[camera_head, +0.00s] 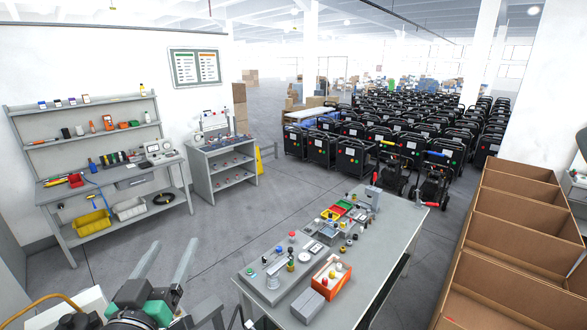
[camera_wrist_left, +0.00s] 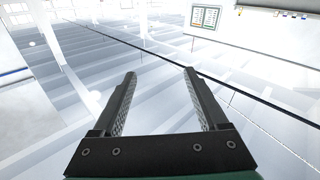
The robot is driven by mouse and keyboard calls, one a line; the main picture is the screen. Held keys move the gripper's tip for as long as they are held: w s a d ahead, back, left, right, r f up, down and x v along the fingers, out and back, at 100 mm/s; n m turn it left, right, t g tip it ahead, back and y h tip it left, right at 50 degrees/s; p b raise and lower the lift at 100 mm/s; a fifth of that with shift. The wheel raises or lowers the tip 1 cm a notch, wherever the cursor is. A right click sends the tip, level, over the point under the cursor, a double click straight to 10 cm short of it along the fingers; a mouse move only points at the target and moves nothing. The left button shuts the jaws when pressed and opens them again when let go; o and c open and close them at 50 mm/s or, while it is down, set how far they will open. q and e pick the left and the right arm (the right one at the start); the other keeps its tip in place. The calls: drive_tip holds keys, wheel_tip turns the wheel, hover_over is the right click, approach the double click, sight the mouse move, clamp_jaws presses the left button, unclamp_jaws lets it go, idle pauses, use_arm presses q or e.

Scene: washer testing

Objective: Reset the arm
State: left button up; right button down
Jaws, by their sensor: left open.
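My left gripper (camera_head: 165,262) is at the lower left in the head view, raised left of the work table. Its two grey fingers are apart with nothing between them. In the left wrist view the gripper (camera_wrist_left: 160,85) also shows spread and empty, with a pale ceiling or wall behind it. My right gripper is not clearly seen in either view; a grey part at the right edge of the head view is too cut off to tell.
A grey work table (camera_head: 403,225) with small parts and an orange-white box (camera_head: 331,275) stands at centre. A shelf bench (camera_head: 170,184) is at left. Cardboard boxes (camera_head: 520,237) line the right. Grey floor (camera_head: 225,225) lies clear between bench and table.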

use_arm(q)
drive_tip(key=s+d+r+m+t+h, duration=0.1)
drive_tip(key=s+d+r+t, duration=0.15)
drive_tip(key=r, duration=0.55)
drive_tip(key=s+d+r+t, duration=0.1)
drive_tip(key=s+r, duration=0.2)
drive_tip(key=r, duration=0.4)
drive_tip(key=s+d+r+m+t+h, duration=0.1)
drive_tip(key=s+r+t, duration=0.4)
drive_tip(key=s+r, duration=0.6)
drive_tip(key=shift+s+d+r+m+h+p, duration=0.25)
drive_tip(key=shift+s+d+m+h+p, duration=0.15)
drive_tip(key=shift+s+h, duration=0.5)
drive_tip(key=shift+s, duration=0.15)
